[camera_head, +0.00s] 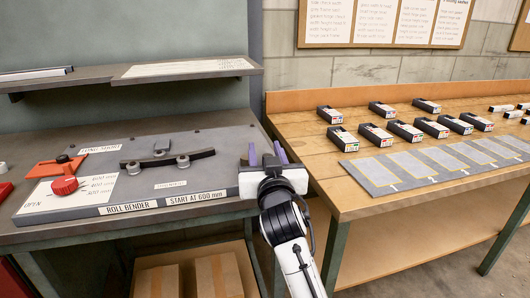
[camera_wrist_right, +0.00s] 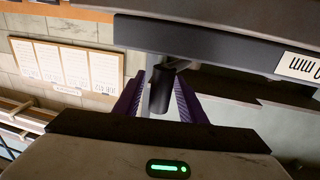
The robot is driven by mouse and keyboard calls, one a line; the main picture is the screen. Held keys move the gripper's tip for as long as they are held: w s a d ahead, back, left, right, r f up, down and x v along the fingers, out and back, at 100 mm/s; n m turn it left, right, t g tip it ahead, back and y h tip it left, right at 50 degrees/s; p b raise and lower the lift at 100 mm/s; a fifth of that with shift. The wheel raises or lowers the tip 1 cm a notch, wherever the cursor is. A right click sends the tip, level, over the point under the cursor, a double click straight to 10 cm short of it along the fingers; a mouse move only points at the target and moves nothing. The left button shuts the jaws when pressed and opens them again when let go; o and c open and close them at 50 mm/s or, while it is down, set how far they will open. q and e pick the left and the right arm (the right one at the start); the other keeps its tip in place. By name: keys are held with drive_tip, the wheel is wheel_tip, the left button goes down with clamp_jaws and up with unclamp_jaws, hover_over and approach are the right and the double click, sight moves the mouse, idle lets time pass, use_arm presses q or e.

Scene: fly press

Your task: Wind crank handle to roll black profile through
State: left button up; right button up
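The black profile (camera_head: 195,156) lies across the rollers of the roll bender (camera_head: 230,140), on the bench at the left. My right gripper (camera_head: 267,153) is at the bender's right end, its two purple fingers spread apart. In the right wrist view a dark cylindrical crank handle (camera_wrist_right: 160,90) stands between the purple fingers (camera_wrist_right: 158,100), with a visible gap on the left finger's side. Contact with the right finger cannot be told. The crank handle is hidden behind my gripper in the head view. My left gripper is not in view.
A red knob (camera_head: 65,185) and an orange block (camera_head: 55,167) sit on the bender's left side. A grey shelf (camera_head: 100,78) hangs above. The wooden table (camera_head: 320,155) at the right holds several small black boxes and grey mats (camera_head: 385,177).

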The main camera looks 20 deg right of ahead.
use_arm(q)
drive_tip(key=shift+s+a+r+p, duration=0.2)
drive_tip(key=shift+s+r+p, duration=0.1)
drive_tip(key=shift+p, duration=0.45)
use_arm(e)
wheel_tip(320, 180, up, 10)
